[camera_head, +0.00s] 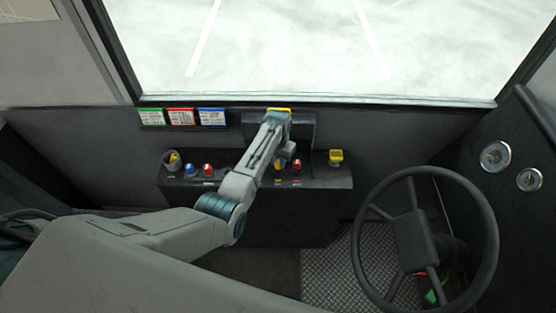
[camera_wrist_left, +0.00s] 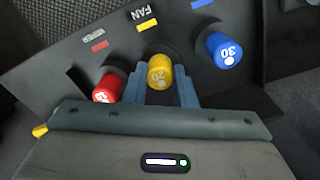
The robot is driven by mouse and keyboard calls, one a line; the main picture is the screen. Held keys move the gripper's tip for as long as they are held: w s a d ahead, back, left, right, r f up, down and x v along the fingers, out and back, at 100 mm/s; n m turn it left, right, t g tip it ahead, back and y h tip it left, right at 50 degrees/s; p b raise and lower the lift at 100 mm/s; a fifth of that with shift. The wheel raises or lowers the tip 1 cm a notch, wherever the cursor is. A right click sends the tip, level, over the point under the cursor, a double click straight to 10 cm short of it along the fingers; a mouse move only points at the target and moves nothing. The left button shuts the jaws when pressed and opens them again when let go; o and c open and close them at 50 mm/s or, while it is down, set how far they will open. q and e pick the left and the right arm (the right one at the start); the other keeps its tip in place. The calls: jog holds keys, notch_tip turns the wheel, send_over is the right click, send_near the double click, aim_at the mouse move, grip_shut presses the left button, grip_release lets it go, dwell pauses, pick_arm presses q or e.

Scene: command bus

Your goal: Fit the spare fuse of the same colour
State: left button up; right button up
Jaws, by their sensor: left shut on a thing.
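My left gripper (camera_wrist_left: 162,86) is shut on a yellow fuse (camera_wrist_left: 159,72) marked 20, one finger on each side of it. The fuse stands at the socket by the yellow FAN label (camera_wrist_left: 147,25); I cannot tell whether it is fully seated. In the head view the yellow fuse (camera_head: 278,165) shows beside my left arm, which partly hides the gripper. A red fuse (camera_wrist_left: 106,88) and a blue fuse (camera_wrist_left: 223,50) marked 30 stand either side. A grey cup (camera_head: 170,165) at the panel's left holds a yellow piece. My right gripper is out of view.
A blue fuse (camera_head: 191,170) and a red fuse (camera_head: 208,169) stand on the left of the dark panel (camera_head: 325,178). A yellow block (camera_head: 335,156) stands at its right end. Green, red and blue cards hang above. The steering wheel (camera_head: 487,213) is to the right.

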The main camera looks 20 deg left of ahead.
pick_arm(q)
jog(key=shift+f, duration=0.1)
jog(key=o, duration=1)
notch_tip(320, 180, up, 11)
jog(key=shift+f+b, duration=0.1)
jog(key=shift+b, duration=0.5)
